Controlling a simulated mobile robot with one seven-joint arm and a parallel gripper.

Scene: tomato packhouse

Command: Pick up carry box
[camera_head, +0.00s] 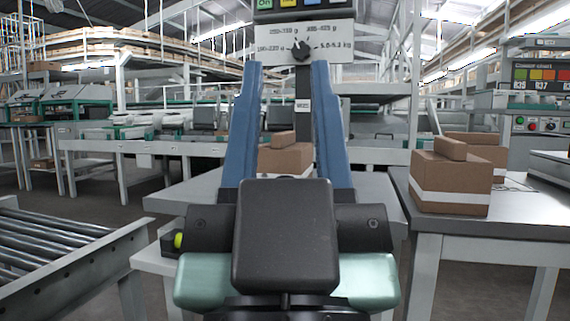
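My gripper (287,66) reaches forward at the centre, its two long blue fingers spread apart with a gap between them. A brown cardboard box (284,160) with a smaller raised piece on top shows through this gap, farther ahead on a grey table (185,190). The fingers and my gripper's body hide its sides and lower part. I cannot tell if the fingers reach it. A similar carton (450,184) with a white band and a raised top piece stands on the right table (515,205), with another carton (480,150) behind it. Which is the carry box is not clear.
A dial panel (275,47) on a dark post (303,120) rises behind the gap. A roller conveyor (45,245) lies at left front. Packing benches (130,146) run across the back. Dark floor shows between the conveyor and benches.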

